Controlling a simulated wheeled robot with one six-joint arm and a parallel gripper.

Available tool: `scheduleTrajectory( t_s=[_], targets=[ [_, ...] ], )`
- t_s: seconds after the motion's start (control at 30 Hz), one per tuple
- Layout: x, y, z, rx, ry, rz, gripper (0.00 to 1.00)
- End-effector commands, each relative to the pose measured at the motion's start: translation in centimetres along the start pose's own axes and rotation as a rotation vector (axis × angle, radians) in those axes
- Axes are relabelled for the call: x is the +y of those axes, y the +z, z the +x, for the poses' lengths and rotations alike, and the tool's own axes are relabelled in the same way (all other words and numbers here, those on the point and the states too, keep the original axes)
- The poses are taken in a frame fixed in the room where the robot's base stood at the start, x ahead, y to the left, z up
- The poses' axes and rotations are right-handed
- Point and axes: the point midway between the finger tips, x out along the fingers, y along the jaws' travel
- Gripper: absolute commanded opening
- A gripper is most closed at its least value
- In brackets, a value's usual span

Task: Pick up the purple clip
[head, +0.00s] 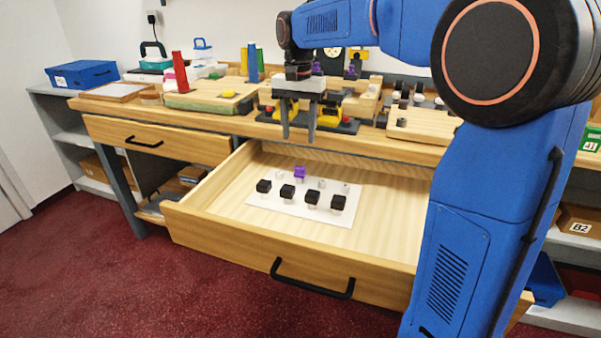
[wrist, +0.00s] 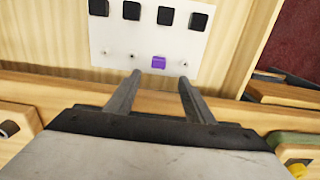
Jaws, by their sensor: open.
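The purple clip (head: 300,172) sits on a white board (head: 262,200) inside the open drawer, in the row nearer the counter. In the wrist view the purple clip (wrist: 158,62) shows ahead of the fingertips, between their lines. My gripper (head: 298,138) hangs above the back of the drawer, near the counter's front edge, with its fingers pointing down. It is open and empty; both fingers also show apart in the wrist view (wrist: 161,75). It is not touching the clip.
Several black clips (head: 311,198) stand in a row on the board, nearer the drawer front (head: 225,243). The counter edge (head: 350,146) lies close behind my gripper, with fixtures, spools and trays on top. The right part of the drawer is empty.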

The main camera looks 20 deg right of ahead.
Motion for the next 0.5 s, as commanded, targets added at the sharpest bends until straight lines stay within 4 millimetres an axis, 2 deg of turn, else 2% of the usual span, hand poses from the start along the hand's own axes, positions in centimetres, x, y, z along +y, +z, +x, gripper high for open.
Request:
scheduleTrajectory(
  t_s=[0.3, 0.5],
  targets=[
    [0.0, 0.0, 5.4, -0.001, 0.001, 0.0, 0.48],
    [0.0, 0.0, 7.0, 0.0, 0.0, 0.0, 0.48]
  ],
)
